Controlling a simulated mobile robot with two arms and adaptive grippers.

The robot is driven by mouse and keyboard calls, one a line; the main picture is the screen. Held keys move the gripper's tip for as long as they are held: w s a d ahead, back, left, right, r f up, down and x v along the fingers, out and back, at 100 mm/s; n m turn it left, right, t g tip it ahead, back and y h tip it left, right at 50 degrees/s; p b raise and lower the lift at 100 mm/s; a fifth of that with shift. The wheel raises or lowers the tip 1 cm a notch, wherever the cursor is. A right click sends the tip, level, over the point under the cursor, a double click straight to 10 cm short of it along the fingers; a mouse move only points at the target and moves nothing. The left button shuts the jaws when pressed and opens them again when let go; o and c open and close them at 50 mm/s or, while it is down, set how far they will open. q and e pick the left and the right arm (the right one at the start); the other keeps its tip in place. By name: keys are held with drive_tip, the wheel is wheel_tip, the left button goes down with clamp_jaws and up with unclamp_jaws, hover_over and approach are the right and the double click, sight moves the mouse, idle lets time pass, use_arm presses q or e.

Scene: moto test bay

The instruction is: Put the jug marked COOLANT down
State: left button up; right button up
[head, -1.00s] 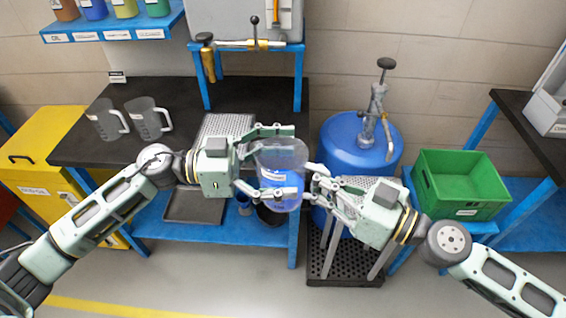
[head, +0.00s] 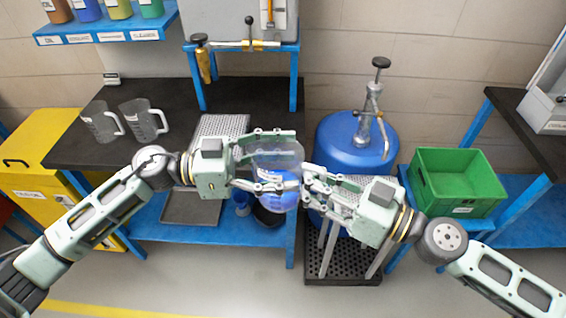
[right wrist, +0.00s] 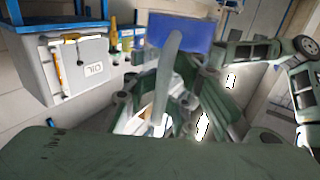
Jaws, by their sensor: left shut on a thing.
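A clear jug (head: 279,152) with blue liquid in its lower part hangs in the air between my two grippers, in front of the bench; I cannot read its marking. My left gripper (head: 276,160) is shut on the jug's body from the left, one finger behind it and one in front. My right gripper (head: 308,180) is at the jug's right side, its fingertips close to the wall. In the right wrist view a blurred grey upright strip (right wrist: 166,80), perhaps the jug's handle, stands between the fingers. I cannot tell whether they grip it.
Two empty clear jugs (head: 102,124) (head: 144,121) stand on the black bench (head: 75,147), beside a perforated metal plate (head: 219,125). A blue drum with a pump (head: 352,153) stands behind my right gripper. A green crate (head: 456,180) is to the right. The bench's front left is clear.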

drive_tip(key=shift+o, duration=0.8)
drive_tip(key=shift+s, duration=0.1)
